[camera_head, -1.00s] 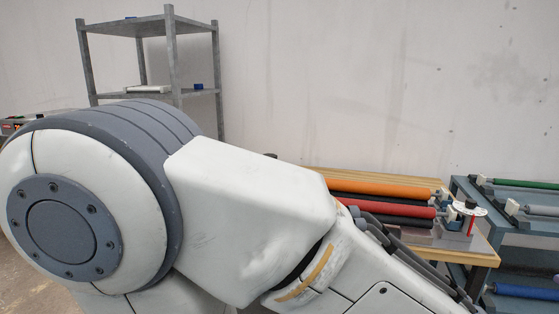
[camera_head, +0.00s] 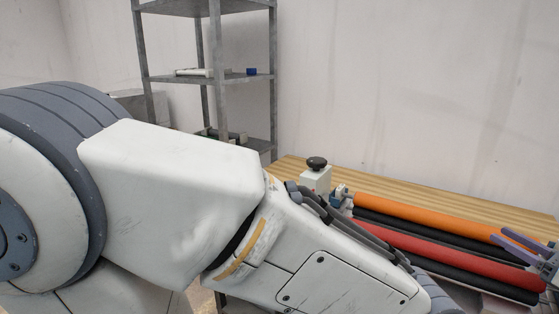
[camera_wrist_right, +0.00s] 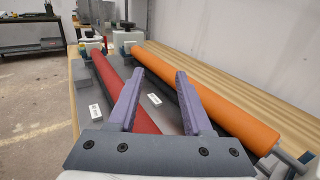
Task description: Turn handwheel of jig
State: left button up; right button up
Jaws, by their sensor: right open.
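The jig holds an orange roller (camera_head: 440,217) and a red roller (camera_head: 435,245) with black rollers beside them. In the right wrist view, the orange roller (camera_wrist_right: 215,105) and the red roller (camera_wrist_right: 125,95) run away from my gripper. A black round knob (camera_head: 317,163) tops a white block (camera_head: 316,181) at the jig's far end. I cannot tell whether it is the handwheel. My right gripper (camera_head: 506,240) is open and empty above the rollers near the right picture edge. Its two purple fingers (camera_wrist_right: 160,80) are apart. My left gripper is not in view.
The jig stands on a wooden table (camera_head: 300,165). A grey metal shelf (camera_head: 205,79) stands at the back left. My own arm covers much of the lower head view. The wooden strip behind the orange roller looks clear.

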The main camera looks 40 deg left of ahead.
aim_at(316, 163)
jog(key=u, duration=0.5)
jog(key=i, duration=0.6)
jog(key=u, duration=0.4)
